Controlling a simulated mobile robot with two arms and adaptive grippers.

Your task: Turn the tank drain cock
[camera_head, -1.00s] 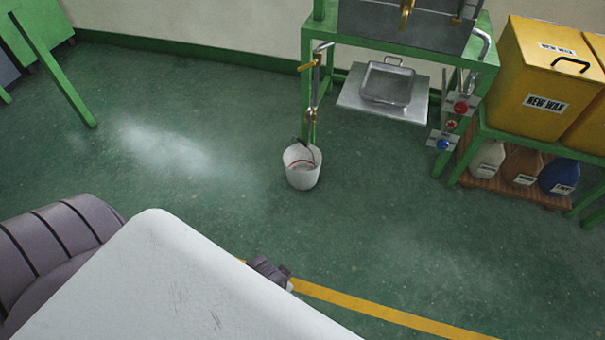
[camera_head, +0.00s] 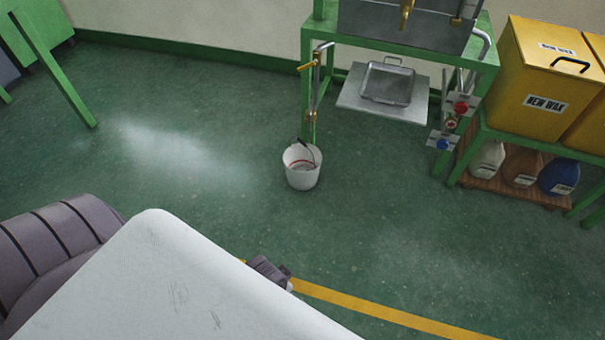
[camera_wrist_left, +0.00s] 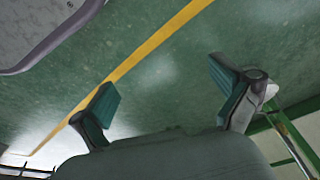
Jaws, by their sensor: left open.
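The drain cock with its brass lever (camera_head: 307,66) sits on a pipe at the left side of the green tank stand (camera_head: 390,42) in the head view. The lever sticks out to the left. A thin vertical pipe (camera_head: 311,117) runs down below it towards a white bucket (camera_head: 302,172) on the floor. My left gripper (camera_wrist_left: 167,95) shows in the left wrist view with its two teal-padded fingers spread apart and only floor between them. It is well away from the cock, which I cannot make out in that view. My right gripper is not in view.
A metal tray (camera_head: 387,84) rests on a shelf under the stand. Yellow wax boxes (camera_head: 543,68) and several bottles (camera_head: 522,167) stand at the right. The green floor (camera_head: 215,190) before the bucket is clear.

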